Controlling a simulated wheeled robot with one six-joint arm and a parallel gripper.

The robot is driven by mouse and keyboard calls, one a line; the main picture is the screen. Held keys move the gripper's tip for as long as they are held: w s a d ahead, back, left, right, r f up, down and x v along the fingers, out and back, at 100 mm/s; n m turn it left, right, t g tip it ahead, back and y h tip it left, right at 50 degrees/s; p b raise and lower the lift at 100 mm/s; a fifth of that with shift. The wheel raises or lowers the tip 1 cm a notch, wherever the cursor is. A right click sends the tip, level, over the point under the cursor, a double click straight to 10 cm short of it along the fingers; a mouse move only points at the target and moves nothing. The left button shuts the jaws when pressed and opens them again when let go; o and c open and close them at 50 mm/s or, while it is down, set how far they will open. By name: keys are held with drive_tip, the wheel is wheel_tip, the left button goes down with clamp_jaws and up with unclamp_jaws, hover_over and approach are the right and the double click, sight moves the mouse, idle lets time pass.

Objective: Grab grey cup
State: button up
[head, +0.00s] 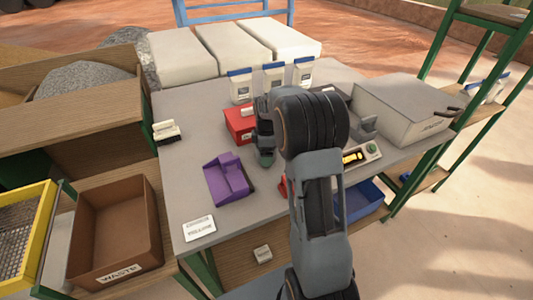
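My gripper (265,152) points down over the middle of the table, beside the red box, at the end of my bent arm. Its fingers are small and dark here, and I cannot tell whether they are open or shut. A small dark grey-green rounded shape shows at its lower end; I cannot tell whether it is a finger part or a separate thing. No grey cup can be clearly made out. A small grey angular piece (366,127) stands on the table right of my arm, by the grey box. My arm hides part of the table's middle.
A purple scoop-like holder (228,180) and a red box (238,122) stand left of my gripper. White blue-topped containers (241,86) line the back. A large grey box (406,104) stands right. A brown waste bin (115,228) is left. The table's left front (188,195) is mostly clear.

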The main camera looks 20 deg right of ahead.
drive_tip(key=shift+f, duration=0.35)
drive_tip(key=c, duration=0.8)
drive_tip(key=shift+r, duration=0.15)
drive_tip(key=shift+c, duration=0.2)
